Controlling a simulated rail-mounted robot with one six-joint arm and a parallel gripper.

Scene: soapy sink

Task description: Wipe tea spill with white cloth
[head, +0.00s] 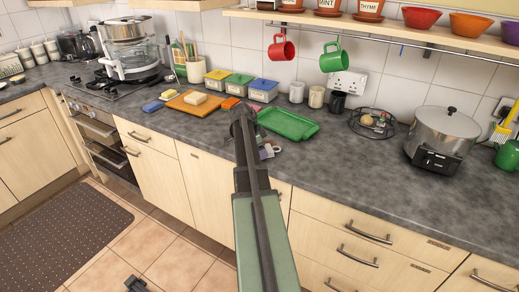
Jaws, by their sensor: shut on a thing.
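My arm reaches over the grey worktop, and my gripper (262,149) is low over it, in front of the green tray. It is mostly hidden behind my own arm. It is shut on a small pale thing, likely the white cloth (269,151), of which only a little shows. I cannot tell whether the cloth touches the worktop. I cannot make out the tea spill; my arm covers part of the worktop there.
A green tray (288,124) lies just behind my gripper. An orange board (190,105) is to the left, with lidded tubs (263,90) behind. A wire basket (374,122) and steel pot (442,132) stand right. Mugs (333,55) hang above. The front worktop between tray and pot is clear.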

